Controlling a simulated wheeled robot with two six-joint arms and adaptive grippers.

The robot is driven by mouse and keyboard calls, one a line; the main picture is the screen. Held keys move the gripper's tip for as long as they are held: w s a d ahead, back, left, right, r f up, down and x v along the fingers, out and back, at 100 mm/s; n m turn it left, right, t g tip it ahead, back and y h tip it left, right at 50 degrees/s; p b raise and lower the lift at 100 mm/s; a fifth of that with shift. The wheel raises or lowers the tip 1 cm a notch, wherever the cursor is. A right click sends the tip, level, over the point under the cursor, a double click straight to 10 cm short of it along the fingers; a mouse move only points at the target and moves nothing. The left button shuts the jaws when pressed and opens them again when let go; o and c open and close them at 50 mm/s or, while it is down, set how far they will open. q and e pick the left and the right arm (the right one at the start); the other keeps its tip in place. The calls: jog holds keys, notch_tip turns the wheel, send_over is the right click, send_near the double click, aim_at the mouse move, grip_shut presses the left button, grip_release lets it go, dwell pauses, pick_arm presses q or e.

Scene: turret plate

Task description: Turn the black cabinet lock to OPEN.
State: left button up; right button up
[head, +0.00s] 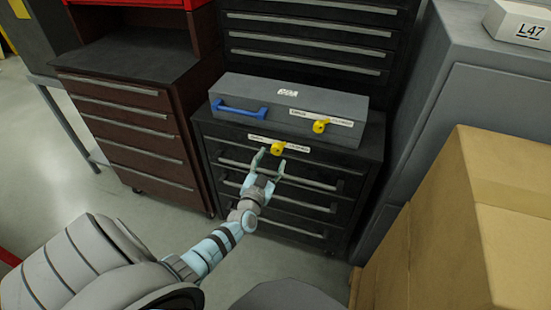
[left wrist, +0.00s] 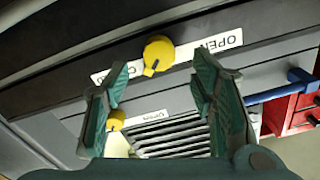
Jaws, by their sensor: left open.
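The black cabinet (head: 205,135) stands in the middle of the head view. Its lock is a yellow knob (head: 278,148) on a white label strip along the top front edge. In the left wrist view, upside down, the knob (left wrist: 157,55) lies between and beyond the fingertips, with OPEN to its right. A dark mark on the knob points down and slightly left there, not at the OPEN word. My left gripper (head: 270,161) is open, its fingers spread just in front of the knob; contact is not clear. My right gripper is out of view.
A grey box (head: 250,92) with a blue handle (head: 238,110) and a second yellow knob (head: 320,126) sits on the black cabinet. A brown drawer cabinet (head: 120,110) stands left. Cardboard boxes (head: 440,230) and a grey cabinet (head: 470,90) stand right.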

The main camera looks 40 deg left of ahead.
aim_at(276, 151)
pick_arm(q)
jog(key=x, duration=0.1)
jog(key=b+x, duration=0.1)
jog(key=x, duration=0.2)
jog(key=shift+w+f+b, duration=0.15)
jog(key=shift+f+b, duration=0.1)
jog(key=shift+b, duration=0.1)
jog(key=shift+w+a+r, duration=0.1)
jog(key=shift+w+r, duration=0.05)
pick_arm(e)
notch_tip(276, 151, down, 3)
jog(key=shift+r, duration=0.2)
pick_arm(q)
jog(key=shift+c, duration=0.3)
jog(key=c, duration=1.1)
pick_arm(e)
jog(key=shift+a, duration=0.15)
